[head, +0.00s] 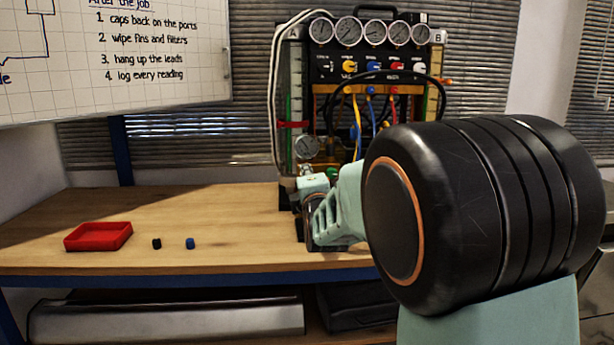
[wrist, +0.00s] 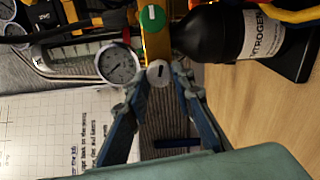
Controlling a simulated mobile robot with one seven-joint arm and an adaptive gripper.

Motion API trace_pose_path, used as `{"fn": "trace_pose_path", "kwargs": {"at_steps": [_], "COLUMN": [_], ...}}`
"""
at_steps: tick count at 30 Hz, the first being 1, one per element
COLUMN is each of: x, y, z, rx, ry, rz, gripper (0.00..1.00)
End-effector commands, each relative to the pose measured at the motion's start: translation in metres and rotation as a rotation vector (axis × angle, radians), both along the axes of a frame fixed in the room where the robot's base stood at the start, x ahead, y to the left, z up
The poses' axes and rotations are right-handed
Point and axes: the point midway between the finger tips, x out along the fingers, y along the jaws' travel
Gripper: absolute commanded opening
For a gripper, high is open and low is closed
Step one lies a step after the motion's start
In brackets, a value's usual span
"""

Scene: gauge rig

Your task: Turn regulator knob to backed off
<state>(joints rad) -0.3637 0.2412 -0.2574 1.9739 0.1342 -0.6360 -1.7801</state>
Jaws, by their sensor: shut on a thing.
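The regulator knob (wrist: 158,73) is a small pale grey disc with a dark line on its face, seen in the wrist view. My gripper (wrist: 161,76) has one finger on each side of it and is shut on it. A round white-faced gauge (wrist: 118,65) is just left of the knob, and it also shows in the head view (head: 308,146). In the head view my gripper (head: 312,198) is low at the rig's front left and hides the knob. The knob's exact setting is hard to tell.
A green knob (wrist: 152,18) and a black nitrogen bottle (wrist: 235,35) are close to my fingers. The gauge rig (head: 375,68) with hoses stands behind. A red tray (head: 98,237), a black cap (head: 157,243) and a blue cap (head: 190,243) lie on the bench at left.

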Motion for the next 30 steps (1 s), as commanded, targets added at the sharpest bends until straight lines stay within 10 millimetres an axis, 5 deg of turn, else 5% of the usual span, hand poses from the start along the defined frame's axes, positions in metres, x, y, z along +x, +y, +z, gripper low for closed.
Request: {"fn": "trace_pose_path", "kwargs": {"at_steps": [12, 30], "x": [0.0002, 0.0002], "y": [-0.0001, -0.001], "z": [0.0002, 0.0001], "rx": [-0.246, -0.303], "ry": [-0.009, -0.013], "rz": [0.0, -0.002], "gripper": [0.0, 0.0]}}
